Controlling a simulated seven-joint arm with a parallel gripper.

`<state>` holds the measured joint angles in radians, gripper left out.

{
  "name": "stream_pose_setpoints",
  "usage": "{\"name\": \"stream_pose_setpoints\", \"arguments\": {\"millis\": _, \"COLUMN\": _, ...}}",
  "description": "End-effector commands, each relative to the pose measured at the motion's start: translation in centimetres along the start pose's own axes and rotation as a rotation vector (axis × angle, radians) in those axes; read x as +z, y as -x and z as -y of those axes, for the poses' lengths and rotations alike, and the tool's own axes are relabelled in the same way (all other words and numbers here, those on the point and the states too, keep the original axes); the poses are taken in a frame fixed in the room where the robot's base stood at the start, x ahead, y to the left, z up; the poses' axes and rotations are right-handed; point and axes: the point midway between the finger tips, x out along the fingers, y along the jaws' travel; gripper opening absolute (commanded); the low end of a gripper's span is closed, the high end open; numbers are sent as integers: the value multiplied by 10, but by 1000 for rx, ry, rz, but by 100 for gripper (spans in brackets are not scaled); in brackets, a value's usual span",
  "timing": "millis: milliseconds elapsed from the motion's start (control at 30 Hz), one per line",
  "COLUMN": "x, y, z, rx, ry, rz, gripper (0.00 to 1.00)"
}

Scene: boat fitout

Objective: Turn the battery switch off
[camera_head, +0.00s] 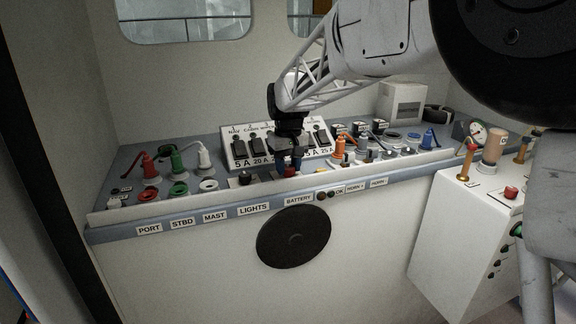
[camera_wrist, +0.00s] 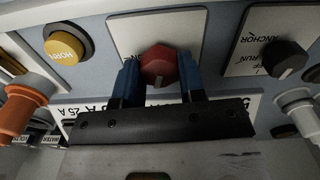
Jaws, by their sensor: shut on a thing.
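The battery switch is a red knob (camera_wrist: 158,64) on a white plate (camera_wrist: 197,22), seen in the wrist view between my blue fingertips. My gripper (camera_wrist: 159,80) is shut on this red knob, with one finger on each side. The plate's lettering is mostly hidden by the knob and fingers, so I cannot read the switch position. In the head view my gripper (camera_head: 290,168) reaches down to the console above the BATTERY label (camera_head: 298,200). There the knob is mostly hidden by the fingers.
A black ANCHOR knob (camera_wrist: 284,58) and a yellow HORN button (camera_wrist: 67,44) flank the switch. The breaker panel (camera_head: 322,153) stands close behind my gripper. Red, green and white plugs (camera_head: 176,160) are at the left, orange and blue ones at the right.

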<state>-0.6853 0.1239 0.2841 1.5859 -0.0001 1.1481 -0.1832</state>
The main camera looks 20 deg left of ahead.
Motion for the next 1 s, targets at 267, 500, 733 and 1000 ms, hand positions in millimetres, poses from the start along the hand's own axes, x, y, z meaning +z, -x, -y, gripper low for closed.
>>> {"name": "stream_pose_setpoints", "arguments": {"millis": 267, "x": -1, "y": 2, "z": 0, "rx": 1, "ry": 206, "rz": -4, "gripper": 13}}
{"name": "stream_pose_setpoints", "arguments": {"millis": 500, "x": -1, "y": 2, "z": 0, "rx": 1, "ry": 302, "rz": -3, "gripper": 13}}
{"name": "stream_pose_setpoints", "arguments": {"millis": 733, "x": -1, "y": 2, "z": 0, "rx": 1, "ry": 326, "rz": -3, "gripper": 13}}
{"name": "stream_pose_setpoints", "arguments": {"millis": 1000, "x": -1, "y": 2, "z": 0, "rx": 1, "ry": 326, "rz": -3, "gripper": 13}}
